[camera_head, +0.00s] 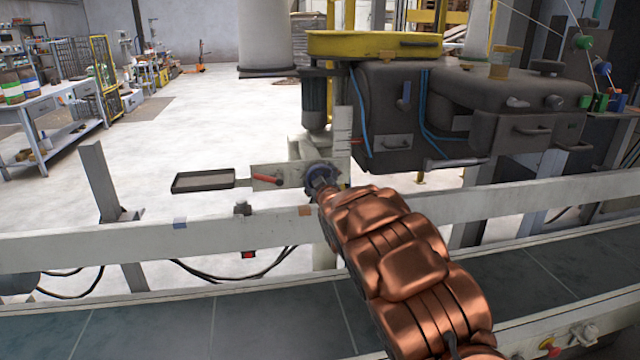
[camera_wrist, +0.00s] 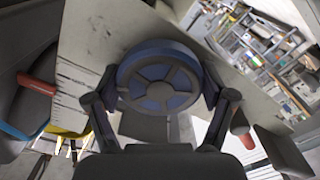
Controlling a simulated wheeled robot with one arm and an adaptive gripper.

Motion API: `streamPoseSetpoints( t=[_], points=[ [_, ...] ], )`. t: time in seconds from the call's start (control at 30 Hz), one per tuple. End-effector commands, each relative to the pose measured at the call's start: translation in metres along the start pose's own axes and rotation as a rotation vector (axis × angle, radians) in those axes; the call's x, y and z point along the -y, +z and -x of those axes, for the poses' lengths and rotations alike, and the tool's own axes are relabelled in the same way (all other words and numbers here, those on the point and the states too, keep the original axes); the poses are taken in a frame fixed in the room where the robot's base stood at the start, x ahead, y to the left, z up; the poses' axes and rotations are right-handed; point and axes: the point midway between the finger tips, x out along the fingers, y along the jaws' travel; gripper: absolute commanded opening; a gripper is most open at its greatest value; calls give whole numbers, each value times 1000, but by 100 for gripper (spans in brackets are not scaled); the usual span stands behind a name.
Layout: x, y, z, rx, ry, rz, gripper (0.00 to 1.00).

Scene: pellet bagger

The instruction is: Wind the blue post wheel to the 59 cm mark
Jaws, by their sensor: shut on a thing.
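The blue post wheel (camera_head: 320,171) is a small spoked handwheel on a pale bracket, past the conveyor's rail. In the wrist view the wheel (camera_wrist: 160,78) faces the camera, with its rim and spokes in plain sight. My gripper (camera_head: 321,186) reaches over the rail to it and hides part of it in the head view. In the wrist view my gripper (camera_wrist: 160,90) has one finger on each side of the rim and is shut on it. A white scale with dark ticks (camera_head: 343,130) stands above the wheel. Its numbers are too small to read.
A flat dark tray (camera_head: 204,181) and a red handle (camera_head: 267,179) lie left of the wheel. The dark machine body (camera_head: 385,115) is close on the right. The white rail (camera_head: 130,239) and conveyor belt (camera_head: 150,325) run below my arm.

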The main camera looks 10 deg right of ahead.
Motion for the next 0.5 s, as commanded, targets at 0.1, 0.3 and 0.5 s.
streamPoseSetpoints(
  t=[0.1,0.3,0.5],
  points=[
    [0,0,0,-8,5,111,47],
    [1,2,0,-4,3,302,47],
    [1,0,0,-7,5,493,47]
  ],
)
